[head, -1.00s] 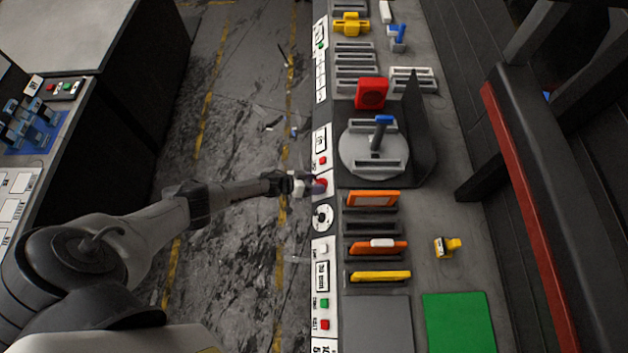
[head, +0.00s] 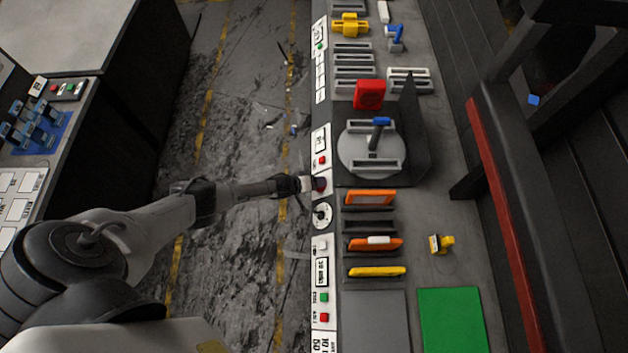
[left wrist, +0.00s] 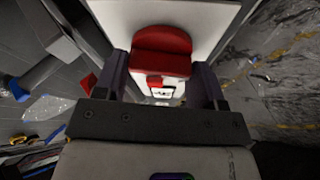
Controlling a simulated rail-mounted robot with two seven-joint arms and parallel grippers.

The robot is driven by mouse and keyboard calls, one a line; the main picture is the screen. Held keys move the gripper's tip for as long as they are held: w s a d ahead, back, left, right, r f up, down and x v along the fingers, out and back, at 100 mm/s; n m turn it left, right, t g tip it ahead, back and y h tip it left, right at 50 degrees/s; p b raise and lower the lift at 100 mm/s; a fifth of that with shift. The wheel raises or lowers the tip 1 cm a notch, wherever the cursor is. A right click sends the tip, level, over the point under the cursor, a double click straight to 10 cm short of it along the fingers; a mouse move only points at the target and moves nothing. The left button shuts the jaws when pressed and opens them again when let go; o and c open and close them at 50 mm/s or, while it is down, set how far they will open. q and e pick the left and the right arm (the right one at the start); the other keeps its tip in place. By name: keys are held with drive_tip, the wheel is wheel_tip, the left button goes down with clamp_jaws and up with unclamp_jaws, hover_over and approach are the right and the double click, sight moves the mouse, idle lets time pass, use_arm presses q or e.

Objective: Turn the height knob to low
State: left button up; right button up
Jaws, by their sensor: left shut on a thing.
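My left gripper (head: 310,184) reaches in from the left to the white front panel of the bench. It is shut on a red knob (head: 321,184), which shows at its tips. In the left wrist view the rounded red knob (left wrist: 162,48) sits between the two dark fingers of the gripper (left wrist: 163,70). A white dial with a dark centre (head: 322,215) is on the panel just below the gripper in the head view. I cannot read the knob's label or its setting. My right gripper is not in view.
The bench holds a grey round stand with a blue-topped handle (head: 380,135), a red block (head: 369,94), orange and yellow tools in slots (head: 376,271) and a green mat (head: 455,318). Red and green buttons (head: 324,298) line the panel. Floor left of the panel is open.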

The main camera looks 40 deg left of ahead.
use_arm(q)
drive_tip(key=shift+n, duration=0.4)
drive_tip(key=o, duration=0.9)
drive_tip(key=shift+s+r, duration=0.2)
drive_tip(key=shift+s, duration=0.05)
drive_tip(key=shift+p+v, duration=1.6)
drive_tip(key=shift+v, duration=5)
drive_tip(key=shift+w, duration=0.1)
